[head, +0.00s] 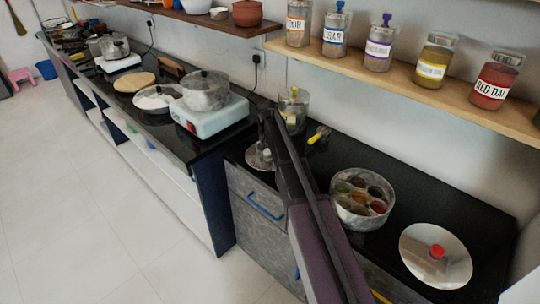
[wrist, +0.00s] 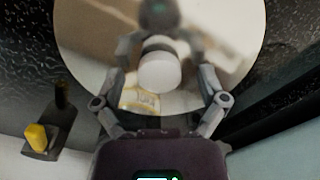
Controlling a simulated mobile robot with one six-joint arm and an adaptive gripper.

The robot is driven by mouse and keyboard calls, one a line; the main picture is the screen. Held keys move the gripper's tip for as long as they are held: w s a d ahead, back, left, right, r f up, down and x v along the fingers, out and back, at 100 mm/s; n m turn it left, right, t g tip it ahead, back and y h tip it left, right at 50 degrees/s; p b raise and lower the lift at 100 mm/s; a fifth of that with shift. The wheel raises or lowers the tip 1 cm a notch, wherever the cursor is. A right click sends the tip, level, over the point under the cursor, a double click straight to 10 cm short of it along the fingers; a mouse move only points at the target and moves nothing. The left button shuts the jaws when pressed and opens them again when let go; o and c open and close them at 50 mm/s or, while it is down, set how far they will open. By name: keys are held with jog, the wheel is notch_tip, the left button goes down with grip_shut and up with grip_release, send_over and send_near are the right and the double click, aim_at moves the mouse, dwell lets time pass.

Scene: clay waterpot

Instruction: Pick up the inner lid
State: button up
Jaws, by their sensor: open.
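The inner lid (wrist: 228,42) looks like a round, mirror-like metal disc at the top of the wrist view. A pale, rounded knob (wrist: 160,72) stands on it, and the disc reflects my gripper and a yellow-labelled jar. My gripper (wrist: 162,75) is open, with one finger on each side of the knob and visible gaps to it. In the head view a shiny metal lid (head: 257,160) lies on the black counter, partly hidden by my arm. My gripper is hard to make out there. The round metal spice box (head: 350,215), with several coloured spices, stands to the right.
A yellow-handled item (head: 318,135) and a yellow-labelled jar (head: 293,108) are close to the lid. A white stove (head: 210,118) bears a pot. A shelf (head: 400,75) with jars hangs above.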

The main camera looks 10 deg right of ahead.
aim_at(268, 151)
jog(key=c, duration=1.3)
jog(key=shift+o, duration=0.2)
jog(key=shift+r, duration=0.15)
notch_tip(268, 151, up, 3)
jog(key=p, duration=0.3)
jog(key=shift+r, duration=0.1)
jog(key=shift+s+r+p, duration=0.2)
jog(key=shift+r+p, duration=0.1)
jog(key=shift+p, duration=0.2)
jog(key=s+d, duration=0.1)
jog(key=s, duration=0.4)
jog(key=s+d, duration=0.1)
jog(key=s, duration=0.4)
jog(key=s+d+r+p, duration=0.1)
jog(key=s, duration=0.4)
jog(key=shift+s+d, duration=0.1)
jog(key=shift+s, duration=0.05)
jog(key=shift+r, duration=0.1)
